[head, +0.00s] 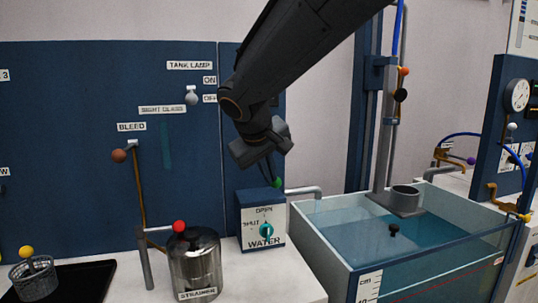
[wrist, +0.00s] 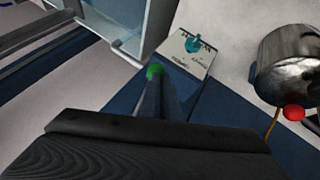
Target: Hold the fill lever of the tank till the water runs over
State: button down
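The glass-walled tank (head: 430,262) stands at right in the head view, with blue-tinted water below its rim. A green knob (head: 277,182), which looks like the fill lever's end, sits above the WATER box (head: 248,226) with its teal dial (head: 266,231). The spout (head: 303,191) reaches over the tank's left edge; I cannot clearly tell whether water runs from it. My gripper (head: 266,160) is right above the green knob. In the wrist view the green knob (wrist: 154,70) shows beyond a dark upright part.
A strainer jar (head: 195,262) with a red knob (head: 179,226) stands left of the WATER box. The bleed lever (head: 119,156) and tank lamp switch (head: 192,96) are on the blue panel. A grey column (head: 385,150) rises behind the tank. A gauge panel (head: 516,95) stands at far right.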

jog(key=s+f+v, duration=0.1)
jog(key=v, duration=1.2)
jog(key=shift+a, duration=0.25)
